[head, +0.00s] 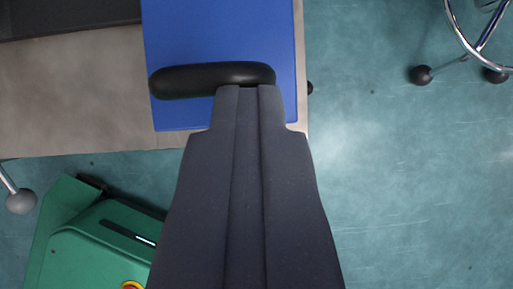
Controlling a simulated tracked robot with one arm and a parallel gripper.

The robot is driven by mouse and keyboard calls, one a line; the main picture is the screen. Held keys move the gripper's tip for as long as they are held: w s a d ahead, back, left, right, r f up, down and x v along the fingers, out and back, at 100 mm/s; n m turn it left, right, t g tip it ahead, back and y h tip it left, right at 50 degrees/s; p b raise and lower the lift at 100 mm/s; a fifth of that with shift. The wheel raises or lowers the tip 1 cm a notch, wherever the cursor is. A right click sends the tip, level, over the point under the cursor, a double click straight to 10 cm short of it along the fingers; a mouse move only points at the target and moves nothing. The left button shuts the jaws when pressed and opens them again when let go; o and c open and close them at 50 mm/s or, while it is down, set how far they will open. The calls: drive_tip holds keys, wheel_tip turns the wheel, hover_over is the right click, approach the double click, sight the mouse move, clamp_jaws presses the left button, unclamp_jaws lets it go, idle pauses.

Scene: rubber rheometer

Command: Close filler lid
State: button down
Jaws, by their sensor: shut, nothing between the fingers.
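A flat blue panel (222,30), which may be the filler lid, runs from the top edge of the head view down to the middle. A rounded black bar like a handle (190,81) lies across it. My gripper (248,92) is dark grey and points up the picture. Its fingers are shut and empty. The fingertips are at the lower edge of the bar's right half. I cannot tell whether they touch it. My gripper hides the lower right part of the panel. No hinge or opening shows.
A beige surface (70,95) lies left of the panel, with a dark slab (65,18) at its back. A green machine (85,240) with a red and yellow button stands lower left. A chrome wheeled base (470,50) is upper right. The teal floor (410,180) at right is clear.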

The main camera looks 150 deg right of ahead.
drive_tip(key=s+d+r+p, duration=0.2)
drive_tip(key=s+d+p, duration=0.2)
drive_tip(key=s, duration=0.4)
drive_tip(key=w+r+m+t+h+p, duration=0.1)
drive_tip(key=w+r, duration=0.3)
drive_tip(key=r, duration=1)
drive_tip(key=w+r+m+t+h+p, duration=0.1)
drive_tip(key=w+r, duration=0.3)
drive_tip(key=r, duration=0.9)
drive_tip(key=w+r+t+h+p, duration=0.15)
drive_tip(key=w+r, duration=0.25)
drive_tip(key=r, duration=1)
drive_tip(key=s+a+r+m+t+p, duration=0.15)
drive_tip(key=a+r, duration=0.25)
drive_tip(key=r, duration=0.6)
drive_tip(key=s+a+r+t, duration=0.15)
drive_tip(key=a+r, duration=0.25)
drive_tip(key=r, duration=0.7)
drive_tip(key=s+a+r+t, duration=0.1)
drive_tip(key=s+a+r, duration=0.3)
drive_tip(key=r, duration=0.6)
drive_tip(key=s+a+r+m+t+p, duration=0.1)
drive_tip(key=s+a+r+t, duration=0.1)
drive_tip(key=s+a+r, duration=0.3)
wheel_tip(320, 180, up, 5)
drive_tip(key=shift+s+f+y+p, duration=0.1)
drive_tip(key=shift+s+y+p, duration=0.25)
drive_tip(key=shift+s, duration=0.7)
drive_tip(key=shift+m, duration=0.25)
